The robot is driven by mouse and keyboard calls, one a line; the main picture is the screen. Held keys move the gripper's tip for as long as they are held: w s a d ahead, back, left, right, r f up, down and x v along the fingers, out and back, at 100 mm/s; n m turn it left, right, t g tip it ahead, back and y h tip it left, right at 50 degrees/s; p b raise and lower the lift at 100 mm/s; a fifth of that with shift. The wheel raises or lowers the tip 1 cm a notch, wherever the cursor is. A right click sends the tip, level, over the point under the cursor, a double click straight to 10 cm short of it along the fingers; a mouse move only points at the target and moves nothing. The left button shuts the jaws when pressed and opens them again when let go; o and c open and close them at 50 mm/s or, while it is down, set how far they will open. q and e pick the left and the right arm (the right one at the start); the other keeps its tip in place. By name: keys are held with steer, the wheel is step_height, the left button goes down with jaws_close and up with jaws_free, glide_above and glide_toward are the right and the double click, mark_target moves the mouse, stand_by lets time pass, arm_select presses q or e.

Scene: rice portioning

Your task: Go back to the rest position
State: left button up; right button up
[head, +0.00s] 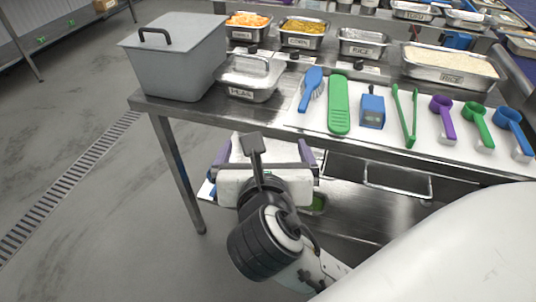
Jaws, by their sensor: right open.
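My right gripper (264,152) is in the head view, low at the centre, in front of the steel table's front edge. Its two purple-edged fingers are spread wide, and I see nothing held between them. A dark part of the gripper stands up in the middle and hides some of the space behind it. Its arm comes in from the lower right. My left gripper is not in view.
The steel table (168,107) holds a lidded grey bin (178,68), a lidded steel pan (250,80) and a rice pan (450,72). A white mat (425,143) carries a blue brush (313,85), green tongs (407,118) and scoops. Open floor (90,200) lies left.

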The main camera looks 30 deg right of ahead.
steer(key=shift+f, duration=0.1)
stand_by(0.4)
steer(key=s+f+m+g+y, duration=0.4)
steer(key=s+f+m, duration=0.4)
steer(key=f+m, duration=0.45)
steer(key=s+f+m+g+y, duration=0.35)
steer(key=s+f+m, duration=0.55)
steer(key=m, duration=0.6)
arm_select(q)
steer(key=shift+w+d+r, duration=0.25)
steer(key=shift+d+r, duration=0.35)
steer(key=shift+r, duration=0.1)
arm_select(e)
steer(key=w+a+f+t+y, duration=0.1)
steer(key=w+a+f+t, duration=0.1)
steer(key=f, duration=0.3)
steer(key=w+a+f+t+y, duration=0.1)
steer(key=w+a+f+t, duration=0.1)
steer(key=a+f, duration=0.2)
steer(key=shift+w+f, duration=0.3)
steer(key=shift+f, duration=0.7)
steer(key=shift+t, duration=0.25)
